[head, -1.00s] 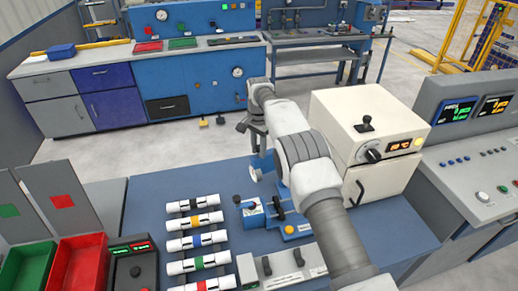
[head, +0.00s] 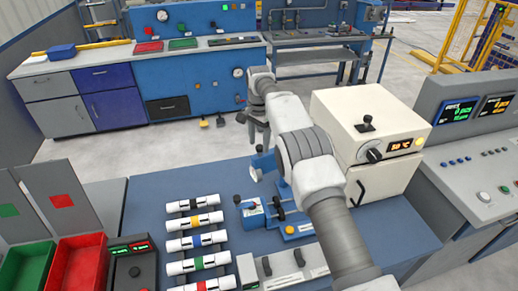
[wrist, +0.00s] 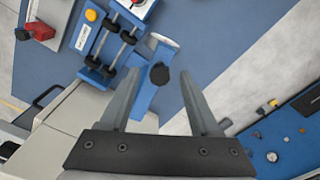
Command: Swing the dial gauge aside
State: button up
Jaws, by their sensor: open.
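A blue bracket (wrist: 147,97) with a black knob (wrist: 159,73) and a pale rounded end lies between my gripper's fingers in the wrist view. I take it for the dial gauge's arm, but no dial face is clear. In the head view the blue bracket (head: 263,162) stands behind the roller fixture (head: 282,212), partly hidden by my arm. My gripper (wrist: 160,76) is open, with one finger on each side of the knob. No contact with the knob shows. My gripper (head: 259,128) also shows in the head view, above the far edge of the blue bench.
A cream oven (head: 370,130) stands close on the right of my arm. Several white pipes with coloured bands (head: 200,242) lie on a rack to the left. Red (head: 80,262) and green (head: 28,268) bins stand farther left. The bench between rack and fixture is partly clear.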

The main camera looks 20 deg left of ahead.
notch_tip(320, 180, up, 9)
jog(key=p, duration=0.3)
jog(key=shift+p, duration=0.4)
